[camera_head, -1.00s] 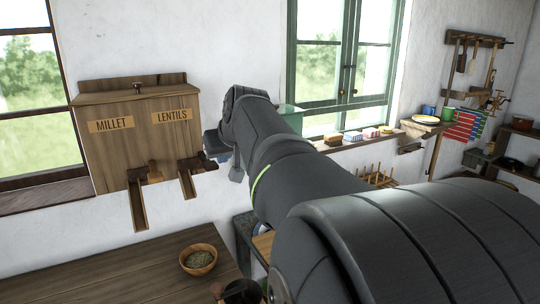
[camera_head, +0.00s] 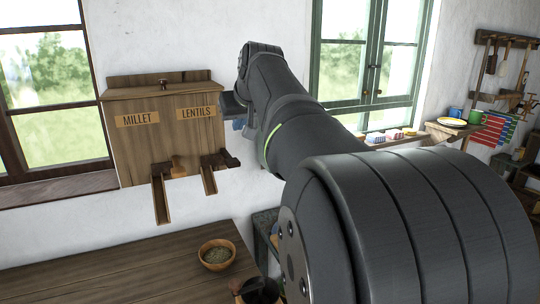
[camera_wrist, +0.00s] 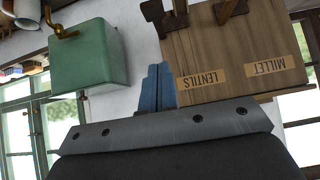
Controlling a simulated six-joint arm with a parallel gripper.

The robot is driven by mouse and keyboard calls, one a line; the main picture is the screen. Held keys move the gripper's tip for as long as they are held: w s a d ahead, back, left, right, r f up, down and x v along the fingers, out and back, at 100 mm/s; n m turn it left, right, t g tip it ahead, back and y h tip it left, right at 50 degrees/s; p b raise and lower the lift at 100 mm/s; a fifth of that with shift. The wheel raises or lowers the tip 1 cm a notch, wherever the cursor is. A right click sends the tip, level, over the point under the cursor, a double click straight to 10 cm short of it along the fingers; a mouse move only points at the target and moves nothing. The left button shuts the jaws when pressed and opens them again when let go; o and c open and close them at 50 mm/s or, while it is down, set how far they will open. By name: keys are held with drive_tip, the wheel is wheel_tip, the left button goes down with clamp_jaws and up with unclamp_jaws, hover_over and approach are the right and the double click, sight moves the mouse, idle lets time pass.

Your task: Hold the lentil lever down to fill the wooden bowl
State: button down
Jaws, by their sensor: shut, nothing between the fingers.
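The wooden dispenser (camera_head: 165,140) hangs on the wall with MILLET and LENTILS labels. The lentil lever (camera_head: 221,159), dark, sits above the right-hand chute (camera_head: 209,180); it also shows at the top of the wrist view (camera_wrist: 163,19). The wooden bowl (camera_head: 230,246) stands on the table below the dispenser and holds greenish-brown grains. My gripper (camera_head: 238,124) is partly hidden by my arm, beside the dispenser's right side. In the wrist view its blue fingers (camera_wrist: 158,88) are shut and empty, beside the LENTILS label. They appear apart from the lever.
The millet chute (camera_head: 160,200) and lever (camera_head: 168,168) are to the left. The wooden table (camera_head: 120,265) is clear left of the bowl; a dark pot (camera_head: 262,290) stands at the front right. A green tank (camera_wrist: 88,55) with a brass tap shows in the wrist view.

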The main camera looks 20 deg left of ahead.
idle(0.3)
hover_over(231, 159)
drive_tip(key=s+d, duration=0.2)
wheel_tip(231, 159, down, 7)
drive_tip(key=shift+f, duration=0.2)
wheel_tip(231, 159, down, 2)
drive_tip(key=shift+s+f, duration=0.1)
drive_tip(key=shift+f, duration=0.75)
